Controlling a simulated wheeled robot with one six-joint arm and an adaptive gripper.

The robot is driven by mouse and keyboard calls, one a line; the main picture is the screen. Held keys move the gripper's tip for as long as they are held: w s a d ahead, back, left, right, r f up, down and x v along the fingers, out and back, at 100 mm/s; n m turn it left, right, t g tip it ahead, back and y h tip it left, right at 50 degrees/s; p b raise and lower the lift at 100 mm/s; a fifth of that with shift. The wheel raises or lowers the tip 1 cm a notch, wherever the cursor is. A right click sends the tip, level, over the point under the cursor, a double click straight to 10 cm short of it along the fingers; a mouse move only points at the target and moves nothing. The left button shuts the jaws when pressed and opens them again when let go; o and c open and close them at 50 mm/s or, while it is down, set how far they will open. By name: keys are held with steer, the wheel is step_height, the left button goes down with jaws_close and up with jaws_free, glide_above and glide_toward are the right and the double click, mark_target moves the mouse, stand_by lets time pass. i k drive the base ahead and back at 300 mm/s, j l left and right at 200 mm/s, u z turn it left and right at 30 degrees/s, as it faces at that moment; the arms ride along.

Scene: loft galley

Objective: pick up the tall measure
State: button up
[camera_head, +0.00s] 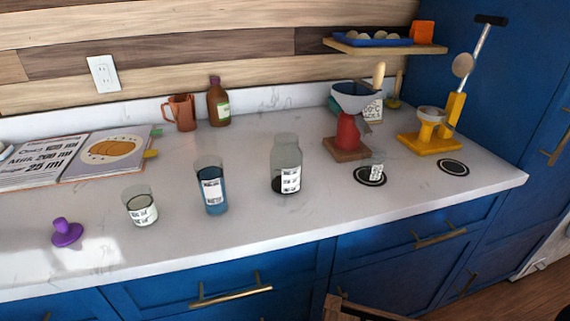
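A tall, straight clear measure (213,188) stands upright on the white counter, left of centre. It has a white printed label and blue contents or tint. A shorter clear measure (141,207) with a label stands to its left. A clear jar with a narrower neck (286,164), dark at the bottom and labelled, stands to its right. A small clear labelled measure (372,168) stands on a black round mat further right. My gripper is not in view.
A purple knobbed object (66,233) lies at left, before an open book (85,162). A terracotta jug (181,112) and brown bottle (218,104) stand behind. The shelf (385,48) overhangs the back.

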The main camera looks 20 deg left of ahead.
mark_target(209, 173)
steer(key=u, duration=1.6)
steer(key=k+j+u, duration=0.1)
steer(key=j+u, duration=0.2)
steer(key=j, duration=0.2)
steer(key=j+u, duration=0.3)
steer(key=j, duration=0.2)
